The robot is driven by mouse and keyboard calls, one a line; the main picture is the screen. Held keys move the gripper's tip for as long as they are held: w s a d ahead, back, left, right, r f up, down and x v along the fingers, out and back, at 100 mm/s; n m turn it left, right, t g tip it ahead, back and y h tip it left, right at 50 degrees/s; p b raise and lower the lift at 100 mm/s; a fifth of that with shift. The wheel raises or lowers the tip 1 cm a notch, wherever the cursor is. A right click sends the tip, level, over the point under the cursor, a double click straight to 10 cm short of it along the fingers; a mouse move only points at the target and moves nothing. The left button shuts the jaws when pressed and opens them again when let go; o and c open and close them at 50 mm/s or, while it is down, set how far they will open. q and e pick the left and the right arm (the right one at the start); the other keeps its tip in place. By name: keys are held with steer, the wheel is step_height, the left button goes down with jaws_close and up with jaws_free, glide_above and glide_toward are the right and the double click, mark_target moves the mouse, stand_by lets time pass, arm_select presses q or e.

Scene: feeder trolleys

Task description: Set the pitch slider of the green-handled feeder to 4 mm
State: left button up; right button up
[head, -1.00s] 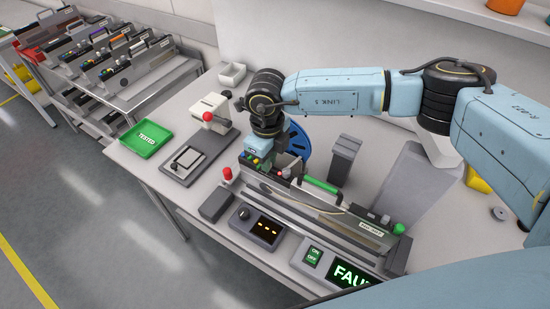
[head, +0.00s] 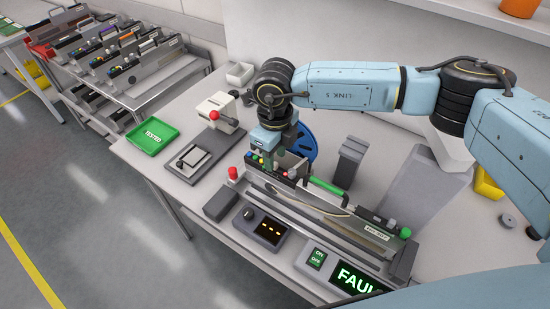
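The green-handled feeder (head: 340,209) lies in a fixture on the bench, its green handle (head: 327,187) on the top edge. Small coloured parts show at its left end, a red one (head: 284,172) among them. My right gripper (head: 266,160) reaches down over that end. Its fingers are small and partly hidden among the coloured parts, so I cannot tell whether they touch or grip anything. The pitch slider and its scale cannot be made out. My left gripper is not in view.
A control box with orange digits (head: 258,228) and a display reading FAUL (head: 359,279) stand in front. A blue reel (head: 303,146) is behind the gripper. A green TESTED tray (head: 152,137) is at left. Other feeders fill a trolley (head: 160,82) behind.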

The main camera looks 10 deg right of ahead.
step_height(320, 180, up, 12)
steer(key=b, duration=0.1)
steer(key=shift+f, duration=0.25)
